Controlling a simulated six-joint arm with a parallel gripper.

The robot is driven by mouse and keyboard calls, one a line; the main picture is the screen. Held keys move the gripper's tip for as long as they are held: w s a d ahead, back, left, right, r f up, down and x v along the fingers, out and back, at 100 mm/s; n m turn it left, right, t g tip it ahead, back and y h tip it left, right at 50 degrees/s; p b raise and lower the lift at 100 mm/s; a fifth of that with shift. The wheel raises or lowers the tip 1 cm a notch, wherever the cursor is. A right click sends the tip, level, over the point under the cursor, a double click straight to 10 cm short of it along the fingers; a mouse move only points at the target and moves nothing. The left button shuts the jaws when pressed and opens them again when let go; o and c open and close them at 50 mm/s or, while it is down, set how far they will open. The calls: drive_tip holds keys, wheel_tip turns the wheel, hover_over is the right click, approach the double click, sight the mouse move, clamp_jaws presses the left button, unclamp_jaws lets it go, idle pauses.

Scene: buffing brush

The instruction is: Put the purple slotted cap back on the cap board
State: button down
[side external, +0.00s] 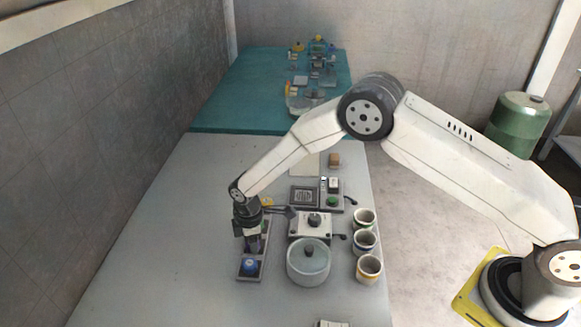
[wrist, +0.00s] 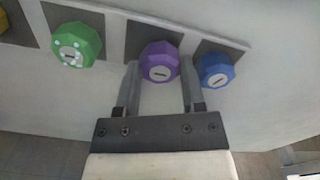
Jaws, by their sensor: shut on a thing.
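The purple slotted cap (wrist: 160,62) is between the two fingers of my gripper (wrist: 160,68) in the wrist view, its slot facing the camera. My gripper is shut on it. Behind the cap is a dark square of the pale cap board (wrist: 115,22); I cannot tell whether the cap touches it. A green cap (wrist: 75,45) with white dots is on the left and a blue cap (wrist: 216,69) is close on the right. In the side view, my gripper (side external: 252,250) is over the cap board (side external: 244,277), just behind the blue cap (side external: 250,265), and mostly hides the purple cap.
A lidded glass pot (side external: 308,265) and a box with a dark knob (side external: 314,226) stand right of the board. Several cups (side external: 369,268) line the table's right edge. A yellow cap (wrist: 4,20) shows at the wrist view's left edge. The table left of the board is clear.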

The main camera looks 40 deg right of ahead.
drive_tip(key=shift+f, duration=0.1)
drive_tip(key=shift+c, duration=2.3)
unclamp_jaws()
wheel_tip(320, 180, up, 12)
